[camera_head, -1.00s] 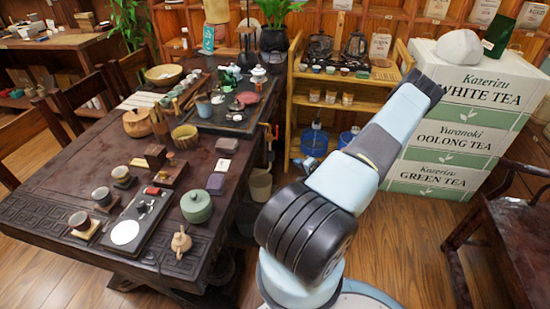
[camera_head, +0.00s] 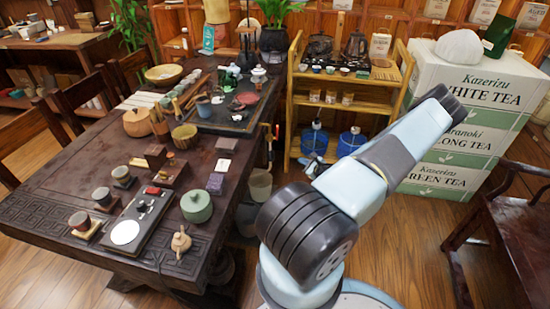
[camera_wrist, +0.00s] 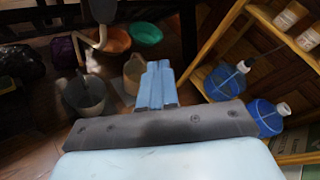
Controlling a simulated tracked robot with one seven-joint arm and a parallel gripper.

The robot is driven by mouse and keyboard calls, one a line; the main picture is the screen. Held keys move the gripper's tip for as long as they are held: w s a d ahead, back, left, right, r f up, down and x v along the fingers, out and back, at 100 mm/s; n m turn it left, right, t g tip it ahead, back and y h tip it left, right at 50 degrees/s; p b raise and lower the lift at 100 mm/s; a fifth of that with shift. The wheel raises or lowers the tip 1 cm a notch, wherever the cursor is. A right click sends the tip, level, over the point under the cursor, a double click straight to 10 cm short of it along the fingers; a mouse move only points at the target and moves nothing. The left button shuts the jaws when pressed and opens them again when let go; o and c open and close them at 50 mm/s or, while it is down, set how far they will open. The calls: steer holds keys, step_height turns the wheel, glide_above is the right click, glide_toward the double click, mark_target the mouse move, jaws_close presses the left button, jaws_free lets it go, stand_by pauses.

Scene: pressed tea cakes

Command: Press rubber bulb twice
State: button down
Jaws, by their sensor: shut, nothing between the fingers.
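In the wrist view the two light-blue fingers of my gripper (camera_wrist: 158,66) are pressed together with nothing between them. They are above the floor, left of a wooden shelf. Two blue jugs stand on its lowest level: one jug (camera_wrist: 225,82) is right of my fingers, and a nearer jug (camera_wrist: 268,118) is partly hidden by my gripper's body. Both have pale fittings on top. In the head view the jugs (camera_head: 314,141) (camera_head: 350,142) show behind my arm, and my gripper is largely hidden. I cannot clearly pick out the rubber bulb.
Left of my fingers in the wrist view are a beige pot (camera_wrist: 132,72), a grey bucket (camera_wrist: 84,96), an orange bowl (camera_wrist: 115,40) and a green bowl (camera_wrist: 146,34). The tea table (camera_head: 60,180) fills the left. Tea boxes (camera_head: 440,170) are stacked behind my arm.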

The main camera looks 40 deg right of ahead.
mark_target(273, 156)
stand_by(0.5)
steer(key=w+a, duration=0.5)
steer(key=w, duration=0.1)
steer(key=shift+w+a, duration=0.3)
steer(key=shift+w, duration=0.05)
steer(key=shift+w+a, duration=0.1)
steer(key=shift+a, duration=0.05)
stand_by(2.1)
steer(key=shift+w+a+r, duration=0.1)
steer(key=shift+w+a, duration=0.05)
steer(key=shift+w, duration=0.05)
steer(key=shift+w+a, duration=0.45)
steer(key=shift+w, duration=0.1)
stand_by(1.3)
steer(key=shift+s+d, duration=0.75)
steer(key=shift+s, duration=0.1)
steer(key=shift+s, duration=0.1)
